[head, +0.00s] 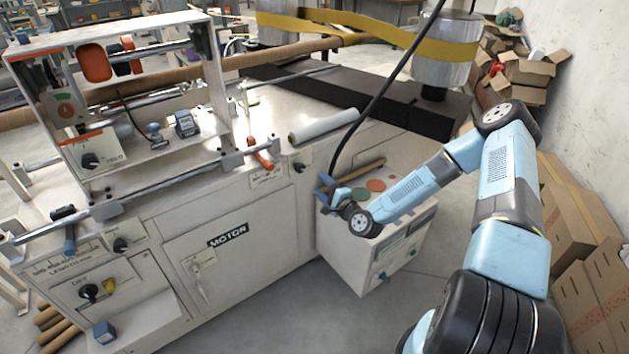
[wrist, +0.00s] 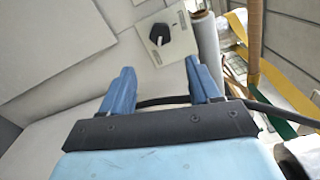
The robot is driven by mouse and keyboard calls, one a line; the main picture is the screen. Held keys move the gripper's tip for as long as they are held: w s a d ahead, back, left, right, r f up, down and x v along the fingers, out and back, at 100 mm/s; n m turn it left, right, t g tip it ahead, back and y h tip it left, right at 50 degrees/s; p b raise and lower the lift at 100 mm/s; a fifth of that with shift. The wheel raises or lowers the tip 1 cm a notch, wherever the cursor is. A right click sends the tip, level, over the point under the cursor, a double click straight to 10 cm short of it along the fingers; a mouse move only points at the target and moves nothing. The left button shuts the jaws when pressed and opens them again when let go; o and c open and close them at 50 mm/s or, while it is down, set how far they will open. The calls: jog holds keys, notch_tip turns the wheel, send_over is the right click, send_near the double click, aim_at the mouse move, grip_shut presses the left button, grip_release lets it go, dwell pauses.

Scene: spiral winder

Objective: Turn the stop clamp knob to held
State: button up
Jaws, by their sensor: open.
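A black knob (wrist: 160,33) on a pale square plate shows ahead of my gripper (wrist: 161,75) in the wrist view. It looks like the black knob (head: 300,166) on the machine's front, just below the white roll, in the head view. Its label is too small to read, so I cannot confirm that it is the stop clamp knob or tell its setting. My gripper (head: 322,190) is open, with its two blue fingers spread and nothing between them. It is to the right of that knob in the head view and apart from it.
Other black knobs sit on the machine at its left (head: 122,244) and lower left (head: 90,291). A control box (head: 345,262) stands below my gripper. A black cable (head: 375,100) hangs close behind it.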

jog(key=shift+v, duration=1.15)
jog(key=s+d+r+n+g+h, duration=0.3)
jog(key=d+r+n, duration=0.15)
jog(key=r, duration=0.45)
jog(key=s+d+r+n+g+h, duration=0.2)
jog(key=d+r+n+h, duration=0.25)
jog(key=r, duration=0.45)
jog(key=s+d+r+n+g+h, duration=0.2)
jog(key=s+d+r+n+g, duration=0.15)
jog(key=d+r, duration=0.4)
jog(key=s+r, duration=0.9)
jog(key=s, duration=0.4)
jog(key=s+r+n, duration=0.1)
jog(key=s+r, duration=0.8)
jog(key=s, duration=0.4)
jog(key=shift+g, duration=0.45)
jog(key=shift+h, duration=0.25)
